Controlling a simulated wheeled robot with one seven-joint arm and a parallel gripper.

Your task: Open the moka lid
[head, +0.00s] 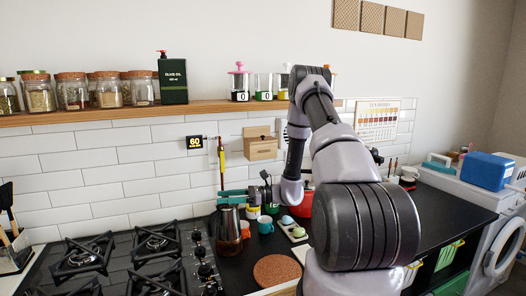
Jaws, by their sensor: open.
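The moka pot (228,232) appears as a shiny metal pot with brownish reflections, upright on the dark counter just right of the hob. Its top is partly hidden by my gripper, so I cannot tell how the lid stands. My gripper (232,197) has teal fingers pointing left, just above the top of the pot. It is open, and nothing shows held in it. I cannot tell whether the fingers touch the lid.
The gas hob (120,262) lies to the left. A blue cup (265,224), a tray of small coloured items (293,230) and a red pot (301,204) stand right of the moka pot. A round cork-coloured mat (276,270) lies in front. My arm hides the counter's middle.

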